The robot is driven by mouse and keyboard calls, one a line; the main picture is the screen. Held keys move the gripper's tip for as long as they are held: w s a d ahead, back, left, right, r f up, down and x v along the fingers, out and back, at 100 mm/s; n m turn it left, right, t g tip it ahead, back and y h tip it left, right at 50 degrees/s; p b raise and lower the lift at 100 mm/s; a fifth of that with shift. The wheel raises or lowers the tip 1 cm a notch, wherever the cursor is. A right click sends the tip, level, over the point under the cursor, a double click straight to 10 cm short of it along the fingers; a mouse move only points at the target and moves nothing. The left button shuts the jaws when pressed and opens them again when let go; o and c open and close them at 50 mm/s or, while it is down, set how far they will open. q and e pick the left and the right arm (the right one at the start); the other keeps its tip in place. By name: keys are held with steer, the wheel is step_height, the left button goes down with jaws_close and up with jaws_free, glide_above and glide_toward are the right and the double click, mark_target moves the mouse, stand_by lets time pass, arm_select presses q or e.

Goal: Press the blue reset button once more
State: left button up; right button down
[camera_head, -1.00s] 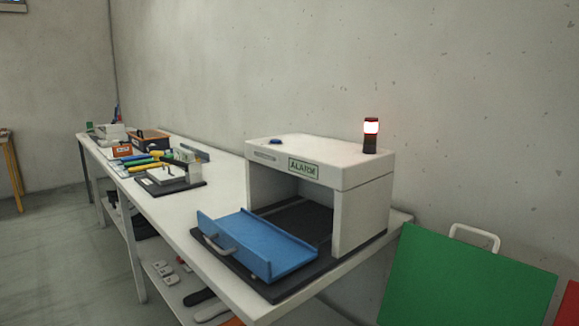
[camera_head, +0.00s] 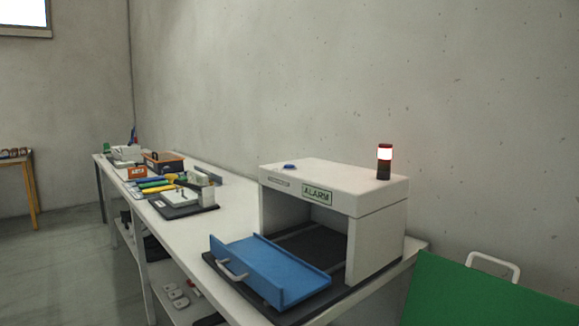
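The blue reset button (camera_head: 290,167) sits on the left part of the top of a white box-shaped machine (camera_head: 384,201). A green-framed label reading ALARM (camera_head: 317,195) is on its front face. A signal lamp (camera_head: 384,161) stands at the right of the top, its white-red section lit. A blue tray (camera_head: 270,270) with a pale handle sticks out of the machine's open front. Neither of my grippers shows in the head view.
The machine stands at the near end of a long white bench (camera_head: 236,207). Farther along are a tool fixture (camera_head: 185,205), an orange toolbox (camera_head: 163,163) and several coloured tools. A green panel with a handle (camera_head: 480,296) is at lower right. Open floor (camera_head: 60,270) lies at left.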

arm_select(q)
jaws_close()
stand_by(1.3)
